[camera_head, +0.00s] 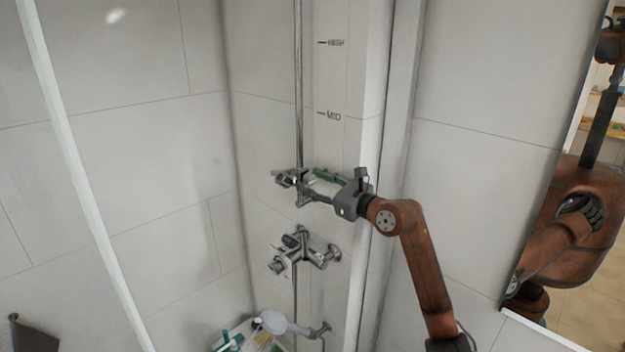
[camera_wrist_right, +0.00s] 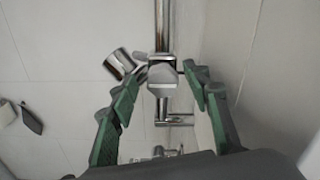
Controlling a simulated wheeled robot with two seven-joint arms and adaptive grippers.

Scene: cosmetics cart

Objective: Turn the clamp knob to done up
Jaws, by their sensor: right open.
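The chrome clamp (camera_head: 287,179) sits on the vertical shower rail (camera_head: 298,85), below the MID mark. The clamp knob (camera_wrist_right: 163,77) shows in the right wrist view as a chrome piece in front of the rail, between the fingertips. My right gripper (camera_head: 309,184) reaches in from the right at the clamp, with its green-padded fingers open on both sides of the knob. It also shows in the right wrist view (camera_wrist_right: 164,82). I cannot tell whether a pad touches the knob. In the head view the fingers partly hide it. My left gripper is not in view.
A chrome mixer valve (camera_head: 303,253) is on the wall below the clamp. A hand shower (camera_head: 276,322) and several bottles are at the bottom. A wall edge (camera_head: 370,140) stands close right of the rail. A mirror at the far right reflects my body.

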